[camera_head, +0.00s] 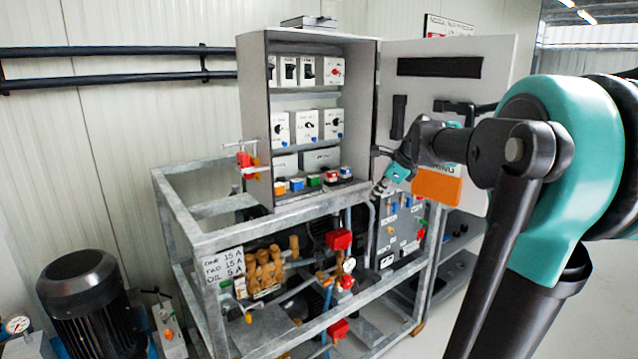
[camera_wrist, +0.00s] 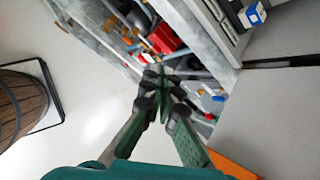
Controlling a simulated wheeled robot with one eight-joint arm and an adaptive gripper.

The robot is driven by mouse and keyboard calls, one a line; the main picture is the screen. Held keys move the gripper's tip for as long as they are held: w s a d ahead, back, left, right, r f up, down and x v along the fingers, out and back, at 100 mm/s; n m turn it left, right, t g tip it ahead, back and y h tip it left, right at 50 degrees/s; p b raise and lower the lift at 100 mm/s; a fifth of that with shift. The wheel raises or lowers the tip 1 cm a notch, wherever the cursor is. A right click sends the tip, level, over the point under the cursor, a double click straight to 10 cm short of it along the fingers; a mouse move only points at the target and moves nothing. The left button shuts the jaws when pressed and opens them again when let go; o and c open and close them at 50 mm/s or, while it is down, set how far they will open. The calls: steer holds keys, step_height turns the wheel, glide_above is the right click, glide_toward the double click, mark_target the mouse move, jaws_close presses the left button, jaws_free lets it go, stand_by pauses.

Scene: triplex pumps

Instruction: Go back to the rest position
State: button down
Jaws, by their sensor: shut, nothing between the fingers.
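My gripper (camera_head: 392,165) is in front of the right part of the open control cabinet (camera_head: 253,120), near its opened door (camera_head: 491,72). In the wrist view my gripper (camera_wrist: 160,72) has its fingertips together with nothing between them. Behind the fingertips in that view are a red part (camera_wrist: 160,38) and the metal pump frame (camera_wrist: 100,45). My arm comes in from the right in the head view and covers part of the door and the orange sign (camera_head: 437,187).
The cabinet holds several switches and coloured buttons (camera_head: 314,180). Below it, the grey frame (camera_head: 200,240) carries pumps, red valves (camera_head: 338,239) and a gauge (camera_head: 349,265). A black motor (camera_head: 85,300) stands at the left. A barrel (camera_wrist: 22,103) shows in the wrist view, beside open floor.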

steer(key=s+d+f+n+g+h, duration=0.2)
steer(key=s+f+n+h, duration=0.2)
steer(key=s+f+n, duration=1.8)
steer(key=s+f, duration=0.5)
steer(key=f, duration=0.1)
steer(key=shift+d, duration=0.2)
steer(key=shift+w+a+r, duration=0.1)
steer(key=shift+r, duration=0.05)
